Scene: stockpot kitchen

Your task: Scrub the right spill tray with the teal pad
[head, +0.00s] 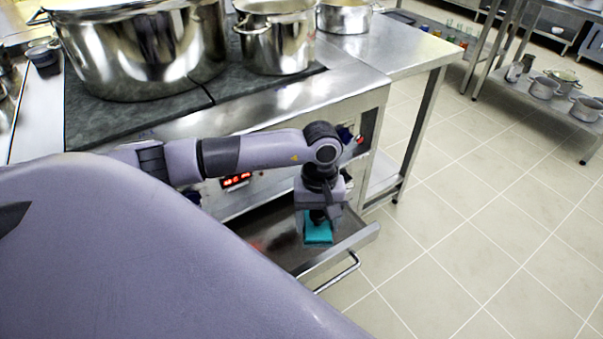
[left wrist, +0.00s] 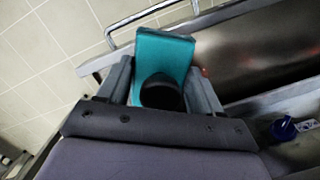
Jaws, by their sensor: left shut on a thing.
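The teal pad (head: 318,230) is held low over the pulled-out spill tray (head: 275,227) under the stove front. My left gripper (head: 320,212) points down and is shut on the pad's dark round handle. In the left wrist view the teal pad (left wrist: 163,60) sits between the two fingers of my left gripper (left wrist: 163,92). The tray (left wrist: 262,60) shows beside it there, with its bar handle. A reddish smear (head: 258,246) shows on the tray floor left of the pad. Whether the pad touches the tray floor I cannot tell. My right gripper is not in view.
A large stockpot (head: 140,50) and a smaller pot (head: 277,40) stand on the dark cooktop above. A steel side table (head: 385,50) adjoins the stove. A shelf with pots (head: 545,88) stands far right. The tiled floor (head: 470,230) right of the tray is clear.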

